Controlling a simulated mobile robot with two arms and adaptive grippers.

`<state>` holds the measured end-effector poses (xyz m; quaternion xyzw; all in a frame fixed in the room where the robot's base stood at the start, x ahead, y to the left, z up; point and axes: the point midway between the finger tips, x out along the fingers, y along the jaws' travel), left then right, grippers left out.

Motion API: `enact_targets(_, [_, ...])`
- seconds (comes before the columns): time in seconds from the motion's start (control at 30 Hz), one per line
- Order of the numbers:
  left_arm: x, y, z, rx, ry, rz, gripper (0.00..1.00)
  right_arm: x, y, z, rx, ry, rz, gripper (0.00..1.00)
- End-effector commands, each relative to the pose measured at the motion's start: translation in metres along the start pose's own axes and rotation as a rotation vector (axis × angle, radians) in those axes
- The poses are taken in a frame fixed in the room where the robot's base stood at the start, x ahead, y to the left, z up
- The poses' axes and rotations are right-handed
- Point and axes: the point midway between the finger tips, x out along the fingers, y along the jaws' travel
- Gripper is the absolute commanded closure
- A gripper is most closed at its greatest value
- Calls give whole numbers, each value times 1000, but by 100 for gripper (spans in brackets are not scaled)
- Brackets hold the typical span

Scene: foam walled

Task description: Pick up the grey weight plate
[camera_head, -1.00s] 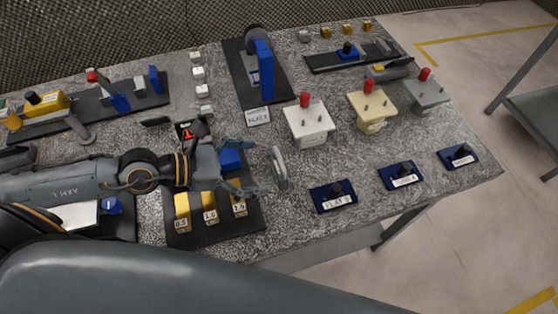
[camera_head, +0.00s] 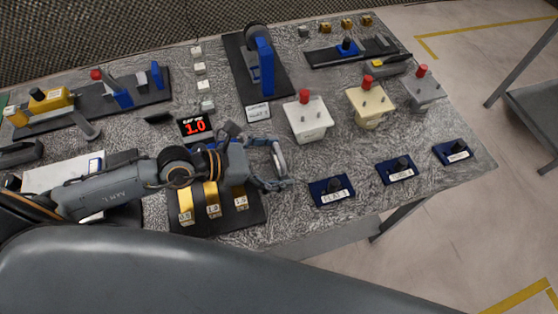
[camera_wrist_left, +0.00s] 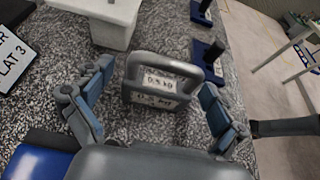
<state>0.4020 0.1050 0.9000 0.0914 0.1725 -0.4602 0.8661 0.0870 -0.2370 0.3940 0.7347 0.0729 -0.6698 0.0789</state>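The grey weight plate (camera_wrist_left: 160,84) stands on the speckled table in the left wrist view, with a handle loop on top and two labels that seem to read 0.5 kg. In the head view it shows as a thin grey edge (camera_head: 278,156), partly hidden by my left gripper. My left gripper (camera_head: 279,164) is open around the plate, one finger to each side. In the left wrist view my left gripper (camera_wrist_left: 155,102) shows a gap between each finger and the plate. My right gripper is not in view.
Blue-based plates (camera_head: 332,190) lie along the table's front right edge. A white block with a red knob (camera_head: 309,119) stands just behind the plate. A black board with yellow weights (camera_head: 213,198) lies under my left arm. A red display reads 1.0 (camera_head: 196,127).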

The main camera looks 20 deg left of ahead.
Motion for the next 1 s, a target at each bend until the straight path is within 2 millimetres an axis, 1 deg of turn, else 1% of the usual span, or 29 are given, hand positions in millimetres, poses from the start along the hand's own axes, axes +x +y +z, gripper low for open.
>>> enact_targets(0.03, [0,0,0,0,0,0,21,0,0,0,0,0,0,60])
enact_targets(0.07, [0,0,0,0,0,0,27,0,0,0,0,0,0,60])
enact_targets(0.1, [0,0,0,0,0,0,35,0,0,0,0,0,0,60])
enact_targets(0.17, [0,0,0,0,0,0,48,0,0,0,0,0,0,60])
enact_targets(0.2, [0,0,0,0,0,0,56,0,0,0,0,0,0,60])
enact_targets(0.27, [0,0,0,0,0,0,68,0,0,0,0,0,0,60])
enact_targets(0.3, [0,0,0,0,0,0,76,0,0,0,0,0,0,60])
enact_targets(0.33, [0,0,0,0,0,0,82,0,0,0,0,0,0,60])
enact_targets(0.37, [0,0,2,1,-4,1,85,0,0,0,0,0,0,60])
enact_targets(0.67, [-1,0,4,1,-4,1,85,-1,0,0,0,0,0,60])
enact_targets(0.77, [-4,0,10,3,-6,0,85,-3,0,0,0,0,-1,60])
enact_targets(0.87, [-8,0,21,2,-7,0,85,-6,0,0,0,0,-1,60])
enact_targets(0.93, [-12,0,32,3,-8,1,85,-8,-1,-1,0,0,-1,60])
enact_targets(0.97, [-15,1,34,5,-5,2,85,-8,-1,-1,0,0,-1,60])
enact_targets(1.0, [-21,7,34,8,-2,4,85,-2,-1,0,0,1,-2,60])
